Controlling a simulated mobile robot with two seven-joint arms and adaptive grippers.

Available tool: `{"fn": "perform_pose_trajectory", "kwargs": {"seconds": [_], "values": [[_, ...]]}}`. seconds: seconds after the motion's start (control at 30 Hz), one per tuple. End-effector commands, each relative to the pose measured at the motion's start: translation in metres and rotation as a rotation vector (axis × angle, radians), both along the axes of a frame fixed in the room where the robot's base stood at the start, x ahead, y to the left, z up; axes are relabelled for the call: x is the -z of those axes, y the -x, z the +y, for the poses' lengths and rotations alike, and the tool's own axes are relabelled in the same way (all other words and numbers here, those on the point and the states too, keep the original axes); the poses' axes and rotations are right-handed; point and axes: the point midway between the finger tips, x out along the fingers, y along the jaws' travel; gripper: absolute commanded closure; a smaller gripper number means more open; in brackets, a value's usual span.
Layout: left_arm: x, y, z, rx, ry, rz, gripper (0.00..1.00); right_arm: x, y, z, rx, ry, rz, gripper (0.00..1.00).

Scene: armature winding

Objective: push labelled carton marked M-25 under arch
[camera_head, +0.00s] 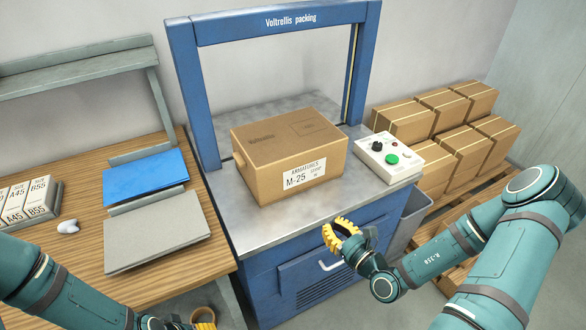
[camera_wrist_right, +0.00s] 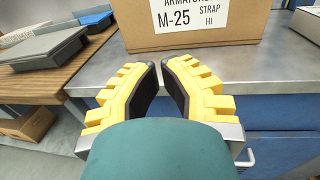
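The carton (camera_head: 290,155), brown with a white label reading M-25, stands upright on the steel top of the packing machine. It also shows in the right wrist view (camera_wrist_right: 143,36). The blue arch (camera_head: 275,20), marked Voltrellis packing, rises behind it; how far its hidden rear edge reaches under the arch I cannot tell. My right gripper (camera_head: 342,232) is in front of the carton's label side, below and apart from it. Its yellow fingers (camera_wrist_right: 159,65) come together at the tips with nothing between them. My left gripper (camera_head: 204,319) shows only partly at the bottom edge.
A control box (camera_head: 390,158) with a green button sits right of the carton. Stacked cartons (camera_head: 440,130) stand on a pallet at right. The wooden table (camera_head: 85,235) at left holds a blue folder (camera_head: 146,177), a grey one and small boxes. A grey bin (camera_head: 408,218) stands beside the machine.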

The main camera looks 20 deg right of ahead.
Motion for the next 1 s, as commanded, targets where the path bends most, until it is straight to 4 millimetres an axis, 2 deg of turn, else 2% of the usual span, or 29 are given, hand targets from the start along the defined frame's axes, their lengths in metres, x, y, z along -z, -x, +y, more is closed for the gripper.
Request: {"fn": "perform_pose_trajectory", "kwargs": {"seconds": [0.03,0.1,0.2,0.37,0.63,0.8,1.0], "values": [[0.001,0.001,0.0,0.0,0.0,0.001,0.48,0.002,0.001,-0.014,0.06,-0.003,-0.001,1.0],[0.002,0.001,0.0,0.001,0.0,0.002,0.48,0.002,0.001,-0.026,0.112,-0.002,-0.004,1.0],[0.003,0.001,0.0,0.002,0.0,0.002,0.48,0.003,-0.002,-0.033,0.143,0.0,-0.006,1.0],[0.009,0.0,0.0,0.001,0.0,0.0,0.48,0.003,-0.022,-0.031,0.139,0.0,-0.009,1.0],[0.031,-0.004,0.001,-0.002,-0.001,-0.01,0.48,0.005,-0.079,-0.026,0.137,-0.001,-0.009,1.0],[0.017,-0.003,0.0,-0.001,-0.001,-0.007,0.48,0.0,-0.109,-0.023,0.137,-0.002,-0.007,1.0],[0.014,-0.002,0.0,0.0,-0.001,-0.004,0.48,0.002,-0.126,-0.022,0.137,-0.002,-0.006,1.0]]}}
